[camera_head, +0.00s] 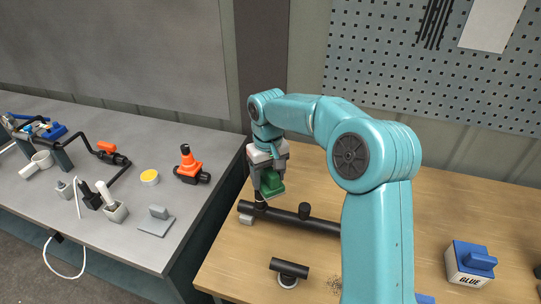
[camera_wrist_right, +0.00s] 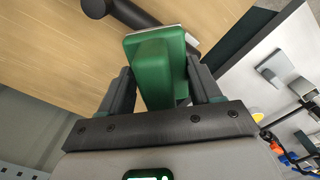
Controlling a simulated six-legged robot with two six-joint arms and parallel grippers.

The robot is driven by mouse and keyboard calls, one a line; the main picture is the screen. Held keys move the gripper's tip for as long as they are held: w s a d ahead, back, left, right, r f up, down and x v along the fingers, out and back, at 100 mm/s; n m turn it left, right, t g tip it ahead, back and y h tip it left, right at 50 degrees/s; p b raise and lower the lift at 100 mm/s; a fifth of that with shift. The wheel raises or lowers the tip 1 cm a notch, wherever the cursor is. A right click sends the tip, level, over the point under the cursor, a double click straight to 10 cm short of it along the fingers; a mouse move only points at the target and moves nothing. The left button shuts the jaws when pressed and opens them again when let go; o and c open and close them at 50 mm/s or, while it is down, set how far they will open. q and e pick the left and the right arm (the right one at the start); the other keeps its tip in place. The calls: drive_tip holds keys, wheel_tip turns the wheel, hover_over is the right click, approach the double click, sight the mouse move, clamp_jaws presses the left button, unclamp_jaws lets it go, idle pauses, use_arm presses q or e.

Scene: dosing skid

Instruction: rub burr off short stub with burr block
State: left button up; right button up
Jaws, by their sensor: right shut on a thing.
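My right gripper (camera_head: 267,179) is shut on a green block (camera_head: 272,187), which looks like the burr block. In the right wrist view the block (camera_wrist_right: 155,62) sits between both dark fingers, its wide pale-edged face away from the palm. The block is just above the left part of a black pipe (camera_head: 285,216) lying on the wooden table. A short stub (camera_head: 260,205) stands up from the pipe under the block; I cannot tell whether they touch. Another upright stub (camera_head: 305,209) is further right. No burr can be made out. My left gripper is out of view.
A short black pipe piece (camera_head: 289,268) with a white ring lies in front, near dark crumbs (camera_head: 334,284). A blue-and-white glue box (camera_head: 469,263) stands at right. The grey bench (camera_head: 130,160) at left holds an orange-topped valve (camera_head: 189,167), a yellow-lidded tub (camera_head: 149,177) and fittings.

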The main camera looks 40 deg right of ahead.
drive_tip(key=r, duration=0.1)
drive_tip(key=r+p, duration=0.1)
drive_tip(key=shift+s+d+r+p, duration=0.15)
drive_tip(key=shift+s+r+p, duration=0.05)
drive_tip(key=shift+r+p, duration=0.1)
drive_tip(key=shift+w+r+p, duration=0.2)
drive_tip(key=shift+r+p, duration=0.7)
drive_tip(key=shift+r, duration=0.2)
drive_tip(key=shift+s+r+p, duration=0.15)
drive_tip(key=shift+r+p, duration=0.25)
drive_tip(key=shift+r, duration=0.2)
drive_tip(key=shift+f, duration=0.1)
